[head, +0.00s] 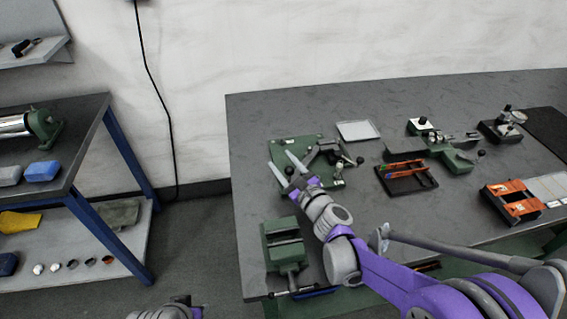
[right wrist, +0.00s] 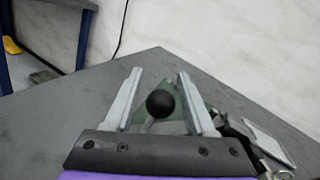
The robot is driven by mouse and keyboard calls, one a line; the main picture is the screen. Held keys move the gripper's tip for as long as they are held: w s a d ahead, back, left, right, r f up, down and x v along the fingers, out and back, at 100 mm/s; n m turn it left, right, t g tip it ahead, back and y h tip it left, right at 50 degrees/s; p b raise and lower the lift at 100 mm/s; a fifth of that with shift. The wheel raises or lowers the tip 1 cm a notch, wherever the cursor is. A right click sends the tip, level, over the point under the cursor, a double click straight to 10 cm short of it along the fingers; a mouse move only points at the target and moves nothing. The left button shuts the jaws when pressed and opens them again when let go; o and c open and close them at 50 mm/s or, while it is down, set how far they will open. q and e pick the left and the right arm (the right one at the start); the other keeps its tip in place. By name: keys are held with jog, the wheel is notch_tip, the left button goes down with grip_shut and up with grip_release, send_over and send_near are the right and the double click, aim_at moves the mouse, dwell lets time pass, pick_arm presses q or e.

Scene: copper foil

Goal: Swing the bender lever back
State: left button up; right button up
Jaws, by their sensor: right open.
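The bender is a green plate (head: 293,148) with dark metal parts on the grey bench; its plate also shows in the right wrist view (right wrist: 196,104), partly hidden by my fingers. My right gripper (head: 280,158) is over the plate's left part, fingers apart. In the right wrist view, a black ball knob (right wrist: 160,103) on a pale stem shows between the two open fingers of my gripper (right wrist: 160,73). No contact between finger and knob is visible.
A green vise (head: 283,243) stands at the bench's front left, close to my right arm. The bench's back left is bare.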

jog(key=shift+d, duration=0.1)
jog(key=v, duration=1)
jog(key=shift+s+d, duration=0.2)
jog(key=shift+s, duration=0.15)
